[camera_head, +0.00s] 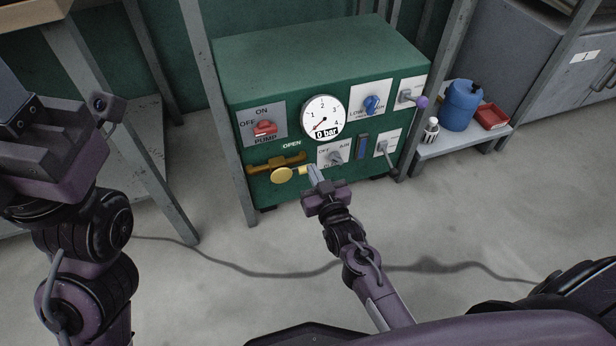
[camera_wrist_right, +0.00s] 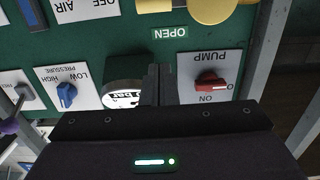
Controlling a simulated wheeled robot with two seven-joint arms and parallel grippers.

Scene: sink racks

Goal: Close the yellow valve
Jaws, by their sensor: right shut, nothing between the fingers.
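The yellow valve (camera_head: 281,175) sits low on the left of the green panel, on a brass-coloured pipe (camera_head: 262,165), under an "OPEN" label (camera_head: 291,144). A small yellow piece shows just right of its round part, by my fingertips. Part of the yellow valve also shows at the top edge of the upside-down right wrist view (camera_wrist_right: 208,8). My right gripper (camera_head: 313,174) is shut and empty, just right of the valve. Whether it touches the valve is unclear. My left gripper (camera_head: 50,150) is at the far left, away from the panel; its fingers cannot be made out.
The panel also carries a red pump switch (camera_head: 264,128), a gauge (camera_head: 323,118) reading 0 bar, a blue pressure knob (camera_head: 371,104), an air switch (camera_head: 336,158) and a purple-tipped lever (camera_head: 421,102). Rack posts (camera_head: 218,120) flank the box.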

